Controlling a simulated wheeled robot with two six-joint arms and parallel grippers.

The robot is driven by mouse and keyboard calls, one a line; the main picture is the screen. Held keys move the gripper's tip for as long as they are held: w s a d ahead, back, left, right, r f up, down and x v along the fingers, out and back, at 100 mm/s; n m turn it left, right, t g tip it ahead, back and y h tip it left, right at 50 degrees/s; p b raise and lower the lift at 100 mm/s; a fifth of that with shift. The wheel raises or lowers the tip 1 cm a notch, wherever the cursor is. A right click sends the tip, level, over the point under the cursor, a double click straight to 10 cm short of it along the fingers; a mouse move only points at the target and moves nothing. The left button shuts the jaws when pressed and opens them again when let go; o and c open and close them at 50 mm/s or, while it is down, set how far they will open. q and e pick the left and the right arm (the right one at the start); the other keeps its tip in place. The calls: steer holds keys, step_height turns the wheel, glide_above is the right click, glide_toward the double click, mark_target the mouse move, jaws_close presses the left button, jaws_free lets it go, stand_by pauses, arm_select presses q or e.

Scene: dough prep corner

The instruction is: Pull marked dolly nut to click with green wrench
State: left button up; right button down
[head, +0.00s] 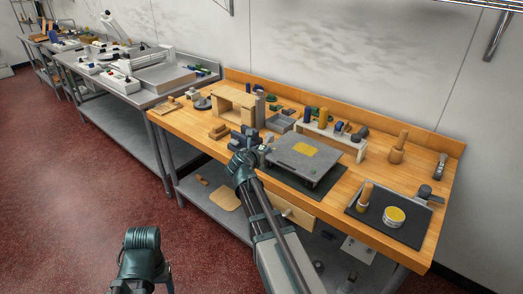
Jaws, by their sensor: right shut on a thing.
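The dolly (285,155) is a flat grey platform with a yellow patch on top, on a dark mat on the wooden bench. My right gripper (257,142) is at the dolly's left corner, low over the bench. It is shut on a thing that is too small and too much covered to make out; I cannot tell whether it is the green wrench. The marked nut cannot be made out. My left arm shows at the bottom left, away from the bench, and its fingertips are not in view.
A wooden stand (235,98) and a grey bin (281,123) are behind my right gripper. A rack (345,145) with upright tools is behind the dolly. A dark tray (368,226) with a yellow-topped tub (394,217) is at the right.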

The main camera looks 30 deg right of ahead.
steer(key=shift+f+b, duration=1.35)
steer(key=shift+f, duration=0.4)
steer(key=shift+f, duration=0.1)
steer(key=shift+f+b, duration=0.85)
steer(key=shift+b, duration=0.1)
